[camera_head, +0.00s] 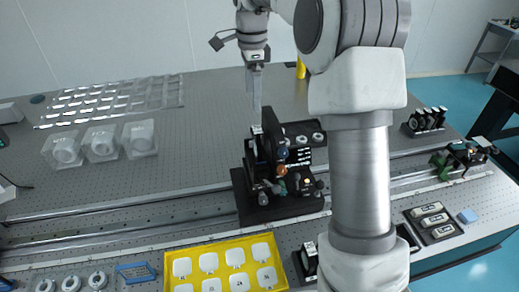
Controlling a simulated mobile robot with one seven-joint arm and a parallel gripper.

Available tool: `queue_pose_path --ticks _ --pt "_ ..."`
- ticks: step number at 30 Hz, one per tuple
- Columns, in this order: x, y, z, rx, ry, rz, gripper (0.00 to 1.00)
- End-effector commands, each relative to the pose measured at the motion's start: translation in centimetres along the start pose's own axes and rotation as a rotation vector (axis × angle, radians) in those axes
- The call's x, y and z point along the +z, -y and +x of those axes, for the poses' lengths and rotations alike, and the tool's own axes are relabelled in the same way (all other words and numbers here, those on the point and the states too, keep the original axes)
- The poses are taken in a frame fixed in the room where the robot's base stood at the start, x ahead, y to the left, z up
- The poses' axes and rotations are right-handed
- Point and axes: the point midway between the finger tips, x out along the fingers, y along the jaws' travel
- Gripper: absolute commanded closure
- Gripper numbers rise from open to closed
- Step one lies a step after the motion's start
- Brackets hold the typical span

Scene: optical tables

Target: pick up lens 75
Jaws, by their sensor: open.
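My gripper (255,118) points straight down over the middle of the optical table, its fingertips at the top of a black optical mount (262,168) with several knobs. I cannot tell whether they touch it. The jaws are open, though they look narrow from this side. A small light piece shows at the fingertips, too small to identify. No label reading 75 is legible, so I cannot tell which lens is lens 75. Round lens-like pieces (71,283) stand at the lower left edge.
A yellow tray (160,262) with several white square cases lies in front. Clear boxes (140,137) and a sheet of clear compartments (115,98) are at left. A long rail (120,215) crosses the table. More mounts (425,120) stand at right.

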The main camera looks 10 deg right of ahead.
Motion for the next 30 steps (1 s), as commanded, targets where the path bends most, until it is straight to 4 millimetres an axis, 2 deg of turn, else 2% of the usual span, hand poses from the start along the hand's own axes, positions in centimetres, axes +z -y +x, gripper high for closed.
queue_pose_path --ticks 5,16,19,26,30 --pt "-0.1 0.0 2.3 0.004 0.001 0.005 0.0" --pt "-0.1 -0.1 10.1 0.005 0.001 0.003 0.0" --pt "-0.1 0.0 11.3 0.003 0.001 0.003 0.0" --pt "-0.2 -0.1 12.9 0.003 0.001 0.004 0.0" --pt "-0.6 -0.3 14.9 0.005 0.002 0.003 0.0"
